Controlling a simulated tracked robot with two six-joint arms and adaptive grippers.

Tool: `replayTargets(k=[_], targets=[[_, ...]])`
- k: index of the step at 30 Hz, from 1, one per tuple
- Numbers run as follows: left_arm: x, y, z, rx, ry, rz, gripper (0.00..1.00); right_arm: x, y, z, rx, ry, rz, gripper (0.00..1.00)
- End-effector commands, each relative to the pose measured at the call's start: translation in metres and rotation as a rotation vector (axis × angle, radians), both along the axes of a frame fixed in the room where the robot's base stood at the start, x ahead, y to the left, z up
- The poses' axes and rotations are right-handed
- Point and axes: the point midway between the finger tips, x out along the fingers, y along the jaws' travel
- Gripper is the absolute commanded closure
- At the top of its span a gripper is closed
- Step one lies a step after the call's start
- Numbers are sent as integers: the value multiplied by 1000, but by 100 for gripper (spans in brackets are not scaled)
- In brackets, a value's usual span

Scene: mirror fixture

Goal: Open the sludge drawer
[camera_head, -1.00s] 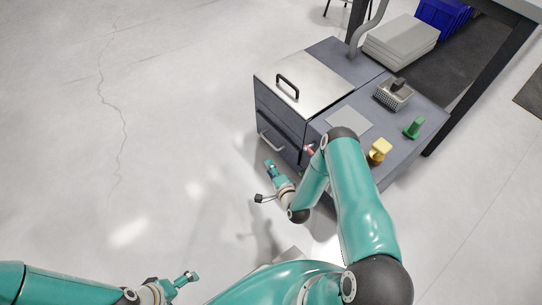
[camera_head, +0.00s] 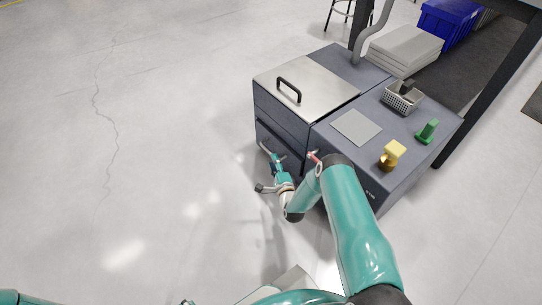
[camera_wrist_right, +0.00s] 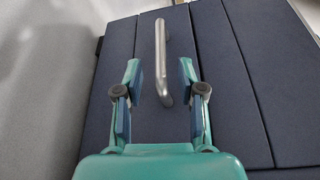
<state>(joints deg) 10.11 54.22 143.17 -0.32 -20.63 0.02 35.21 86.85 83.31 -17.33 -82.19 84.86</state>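The sludge drawer (camera_head: 274,144) appears to be the lower front panel of the grey-blue cabinet, and it looks shut. Its silver bar handle (camera_wrist_right: 162,60) shows in the right wrist view, upright in that picture and between the lines of my fingers. My right gripper (camera_wrist_right: 160,95) is open, one finger on each side of the handle's near end; I cannot tell whether it touches. In the head view my right gripper (camera_head: 275,158) is at the drawer front, partly covering the handle. My left gripper is not clearly visible; only a tiny part shows at the bottom edge.
The cabinet (camera_head: 335,110) has a steel lid with a black handle (camera_head: 289,90). A yellow object (camera_head: 392,154), a green object (camera_head: 428,130) and a metal basket (camera_head: 403,97) stand on its top. A blue bin (camera_head: 443,18) is behind. The floor to the left is clear.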

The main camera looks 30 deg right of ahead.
Motion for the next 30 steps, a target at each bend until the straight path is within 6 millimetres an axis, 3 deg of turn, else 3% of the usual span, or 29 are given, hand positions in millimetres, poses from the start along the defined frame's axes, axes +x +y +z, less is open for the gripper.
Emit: replayTargets(k=[1,9,22,30], targets=[[0,0,-10,0,0,0,0,11,-3,-4,-2,-5,0,61],[0,0,-28,0,0,0,0,49,-16,-6,-1,-2,-1,61],[0,0,-31,0,0,0,0,58,-19,-5,0,1,-1,61],[0,0,-31,0,0,0,0,57,-19,-5,0,1,-1,100]])
